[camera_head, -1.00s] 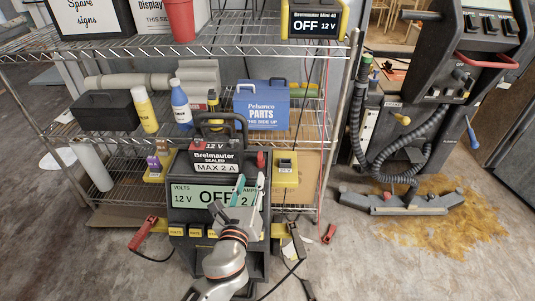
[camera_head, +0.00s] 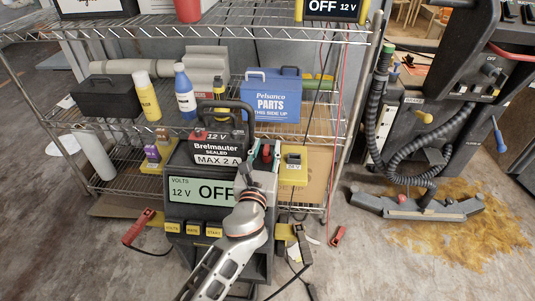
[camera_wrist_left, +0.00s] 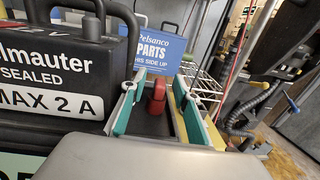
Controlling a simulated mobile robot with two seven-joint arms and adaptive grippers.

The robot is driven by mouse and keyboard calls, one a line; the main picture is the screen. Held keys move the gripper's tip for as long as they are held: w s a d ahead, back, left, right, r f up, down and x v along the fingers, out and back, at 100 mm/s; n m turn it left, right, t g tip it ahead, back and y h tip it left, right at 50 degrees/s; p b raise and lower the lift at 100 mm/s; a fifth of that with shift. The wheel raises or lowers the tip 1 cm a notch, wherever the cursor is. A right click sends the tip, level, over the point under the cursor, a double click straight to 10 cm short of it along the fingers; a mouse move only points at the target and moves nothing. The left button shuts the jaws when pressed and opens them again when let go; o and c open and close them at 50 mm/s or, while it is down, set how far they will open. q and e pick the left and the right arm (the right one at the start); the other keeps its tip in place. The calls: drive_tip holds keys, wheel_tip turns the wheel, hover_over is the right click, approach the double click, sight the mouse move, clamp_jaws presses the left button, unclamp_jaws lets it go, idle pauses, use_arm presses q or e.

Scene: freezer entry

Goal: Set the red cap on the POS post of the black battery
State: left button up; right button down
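The black battery (camera_head: 221,146), labelled Brelmauter, sits on top of the charger (camera_head: 190,220); it also shows at the left of the left wrist view (camera_wrist_left: 50,70). A small red piece (camera_head: 197,133) is at its top left; I cannot tell whether that is the POS post. The red cap (camera_head: 266,152) stands just right of the battery and shows upright in the left wrist view (camera_wrist_left: 157,98). My left gripper (camera_head: 264,158) is open, its teal-lined fingers (camera_wrist_left: 156,105) on either side of the cap with gaps visible. My right gripper is not in view.
A wire shelf (camera_head: 120,130) behind holds bottles, a blue Pelsanco box (camera_head: 272,97) and a black case (camera_head: 105,95). A yellow holder (camera_head: 293,165) is right of the cap. Cables and a red clamp (camera_head: 337,236) lie on the floor. A hose machine (camera_head: 430,120) stands right.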

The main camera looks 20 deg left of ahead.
sight(267, 146)
use_arm(q)
drive_tip(key=shift+w, duration=0.15)
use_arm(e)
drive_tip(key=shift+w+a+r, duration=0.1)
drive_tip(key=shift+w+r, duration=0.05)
use_arm(q)
clamp_jaws()
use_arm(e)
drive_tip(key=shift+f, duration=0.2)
use_arm(q)
drive_tip(key=shift+r, duration=0.1)
